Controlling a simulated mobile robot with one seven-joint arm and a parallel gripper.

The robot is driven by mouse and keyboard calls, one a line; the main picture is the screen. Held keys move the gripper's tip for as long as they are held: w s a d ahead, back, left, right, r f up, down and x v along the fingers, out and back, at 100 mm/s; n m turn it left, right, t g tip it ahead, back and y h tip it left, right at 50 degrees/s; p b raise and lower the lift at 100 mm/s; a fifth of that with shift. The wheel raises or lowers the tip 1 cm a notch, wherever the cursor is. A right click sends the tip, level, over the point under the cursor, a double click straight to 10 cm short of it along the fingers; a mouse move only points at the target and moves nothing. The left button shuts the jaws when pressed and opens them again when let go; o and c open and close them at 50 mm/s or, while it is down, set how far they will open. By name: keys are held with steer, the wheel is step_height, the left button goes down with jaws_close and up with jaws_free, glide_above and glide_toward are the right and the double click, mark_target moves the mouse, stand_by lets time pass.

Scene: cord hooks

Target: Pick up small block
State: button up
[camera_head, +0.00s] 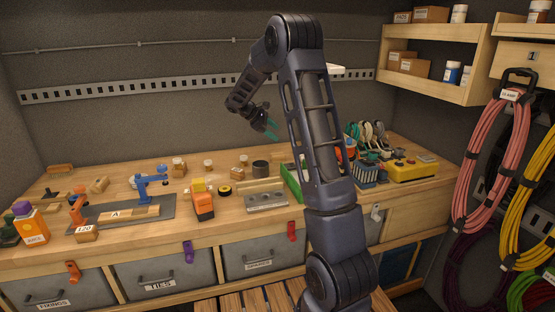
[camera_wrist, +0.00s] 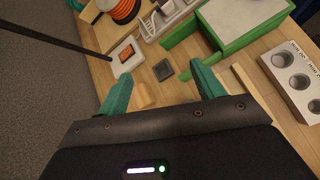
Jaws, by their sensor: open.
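My gripper (camera_head: 271,126) is open and empty in the head view, held above the workbench with its teal fingers pointing down and right. In the wrist view my gripper (camera_wrist: 158,78) has its two teal fingers wide apart. A small pale wooden block (camera_wrist: 143,95) lies on the bench between the fingers in that view, partly hidden by the gripper's body. A small dark grey square piece (camera_wrist: 163,70) lies just beyond it. Neither is touched by the fingers. I cannot tell for certain which one is the small block.
In the wrist view a green-edged tray (camera_wrist: 205,47), a grey block with holes (camera_wrist: 294,78) and a white piece with an orange centre (camera_wrist: 126,57) stand around. In the head view a dark cup (camera_head: 261,168) and an orange tool (camera_head: 203,206) stand on the bench (camera_head: 120,185).

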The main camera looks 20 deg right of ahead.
mark_target(276, 154)
steer(key=w+a+f+n+h, duration=0.1)
steer(key=w+f, duration=0.3)
steer(key=f, duration=0.1)
steer(key=w+a+f+n+h, duration=0.1)
steer(key=w+f+n, duration=0.1)
steer(key=w+f, duration=0.3)
steer(key=w+a+f+n+h, duration=0.1)
steer(key=w+f+n+h, duration=0.1)
steer(key=w+f, duration=0.3)
steer(key=shift+a+t, duration=0.25)
steer(key=shift+t, duration=0.15)
steer(key=shift+w+f, duration=0.2)
steer(key=shift+f, duration=0.2)
steer(key=x, duration=1.2)
steer(key=shift+w+r, duration=0.15)
steer(key=shift+r, duration=0.1)
steer(key=c, duration=1.1)
